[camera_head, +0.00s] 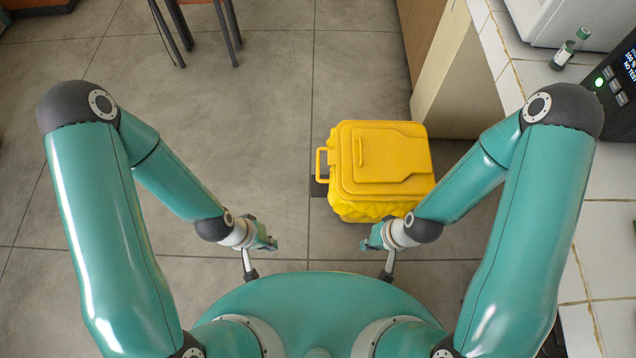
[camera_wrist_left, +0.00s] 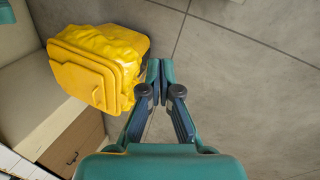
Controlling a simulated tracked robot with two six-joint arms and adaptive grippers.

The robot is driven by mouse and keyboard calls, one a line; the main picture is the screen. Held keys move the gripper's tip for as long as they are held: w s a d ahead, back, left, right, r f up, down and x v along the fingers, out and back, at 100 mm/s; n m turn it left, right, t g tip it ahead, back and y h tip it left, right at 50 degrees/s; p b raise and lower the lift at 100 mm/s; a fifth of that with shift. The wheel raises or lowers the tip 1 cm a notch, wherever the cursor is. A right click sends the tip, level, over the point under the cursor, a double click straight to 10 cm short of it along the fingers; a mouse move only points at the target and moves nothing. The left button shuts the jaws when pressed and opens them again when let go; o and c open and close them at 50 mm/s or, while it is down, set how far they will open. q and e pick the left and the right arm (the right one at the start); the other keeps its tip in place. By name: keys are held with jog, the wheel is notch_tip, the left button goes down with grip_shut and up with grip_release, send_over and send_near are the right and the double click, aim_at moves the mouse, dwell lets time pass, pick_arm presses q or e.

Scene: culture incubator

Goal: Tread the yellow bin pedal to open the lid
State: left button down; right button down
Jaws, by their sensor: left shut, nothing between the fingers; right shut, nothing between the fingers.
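The yellow bin (camera_head: 385,165) stands on the floor ahead of my body, right of centre, with its lid shut. A yellow loop (camera_head: 321,165) sticks out on its left side, above a dark flat piece (camera_head: 318,188) at floor level; I cannot tell which of these is the pedal. My left gripper (camera_head: 270,243) is shut and empty, left of the bin and apart from it. My right gripper (camera_head: 370,243) is shut and empty, near the bin's front edge in the picture. The left wrist view shows the bin (camera_wrist_left: 95,68) left of my left gripper's closed fingers (camera_wrist_left: 160,72).
A white tiled counter (camera_head: 605,230) runs along the right, with a small bottle (camera_head: 570,48) and a dark device with a display (camera_head: 620,85) on it. A beige cabinet side (camera_head: 447,80) stands behind the bin. Tiled floor (camera_head: 230,120) is clear to the left.

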pick_arm(q)
jog(key=w+d+f+t+y+b, duration=0.1)
jog(key=w+d+f+t+b, duration=0.3)
jog(key=w+f+b, duration=0.5)
jog(key=w+d+f+m+t+y+b, duration=0.1)
jog(key=w+d+f+t+b, duration=0.3)
jog(key=w+f+b, duration=0.5)
jog(key=w+d+f+m+t+y+b, duration=0.1)
jog(key=w+d+f+t+b, duration=0.3)
jog(key=f, duration=1.8)
jog(key=w+t+y+b, duration=0.1)
jog(key=w+t+b, duration=0.1)
jog(key=w+b, duration=0.3)
jog(key=shift+d+f+t+b, duration=0.25)
jog(key=shift+d+t+b, duration=0.05)
jog(key=shift+b, duration=0.95)
